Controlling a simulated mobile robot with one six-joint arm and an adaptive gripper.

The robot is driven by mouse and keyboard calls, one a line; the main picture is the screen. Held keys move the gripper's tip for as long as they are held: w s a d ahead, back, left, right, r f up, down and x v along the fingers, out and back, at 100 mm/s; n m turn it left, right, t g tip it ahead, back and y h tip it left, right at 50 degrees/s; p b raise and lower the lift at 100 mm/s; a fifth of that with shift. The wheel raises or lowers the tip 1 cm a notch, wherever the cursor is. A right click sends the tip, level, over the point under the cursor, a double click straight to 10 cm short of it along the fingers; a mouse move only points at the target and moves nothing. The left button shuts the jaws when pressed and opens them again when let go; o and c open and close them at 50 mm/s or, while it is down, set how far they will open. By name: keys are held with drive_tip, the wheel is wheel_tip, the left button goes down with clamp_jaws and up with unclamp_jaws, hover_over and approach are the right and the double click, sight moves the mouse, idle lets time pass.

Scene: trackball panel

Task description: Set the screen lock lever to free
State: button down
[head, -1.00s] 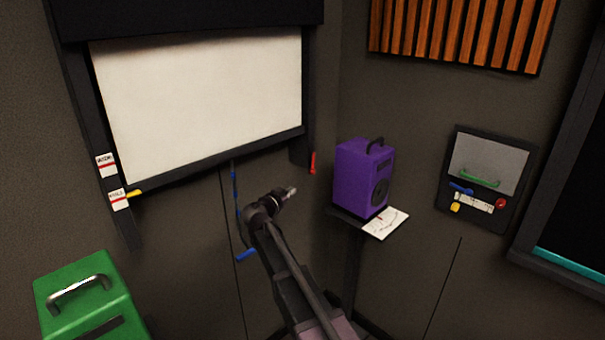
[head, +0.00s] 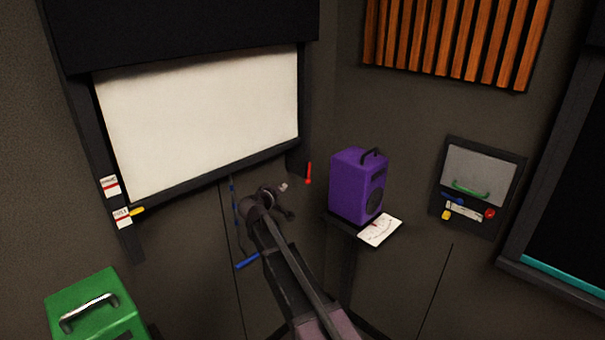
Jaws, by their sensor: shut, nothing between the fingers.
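The white projection screen (head: 200,125) hangs in a black frame at the left. A yellow lever (head: 137,211) sticks out to the right at the frame's left post, beside the lower of two white labels (head: 123,217). The upper label (head: 109,185) is above it; the lettering on both is too small to read surely. A red lever (head: 309,173) hangs near the frame's lower right corner. I cannot tell for sure which is the screen lock lever. My gripper (head: 283,187) is shut and empty, below the screen's right part, left of the red lever and far from the yellow one.
A purple speaker (head: 352,186) stands on a dark stand right of my arm, with a white card (head: 380,230) at its front. A blue-handled cord (head: 247,260) hangs left of my arm. A green case (head: 95,308) is at lower left. A wall panel (head: 480,185) is at right.

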sight(309, 173)
drive_tip(key=n, duration=0.1)
drive_tip(key=r+n+p, duration=0.1)
drive_tip(key=n, duration=0.2)
drive_tip(key=shift+w+a+r+n, duration=0.2)
drive_tip(key=shift+w+a+n, duration=0.1)
drive_tip(key=shift+n, duration=0.1)
drive_tip(key=b+x, duration=0.1)
drive_tip(key=x, duration=0.3)
drive_tip(key=d+b+x, duration=0.1)
drive_tip(key=x, duration=0.3)
drive_tip(key=s+x, duration=0.1)
drive_tip(key=x, duration=0.3)
drive_tip(key=shift+d+f+b, duration=0.25)
drive_tip(key=shift+d+b, duration=0.15)
drive_tip(key=shift+d, duration=0.05)
drive_tip(key=shift+w+d+f, duration=0.1)
drive_tip(key=shift+w+d, duration=0.1)
drive_tip(key=shift+d, duration=0.2)
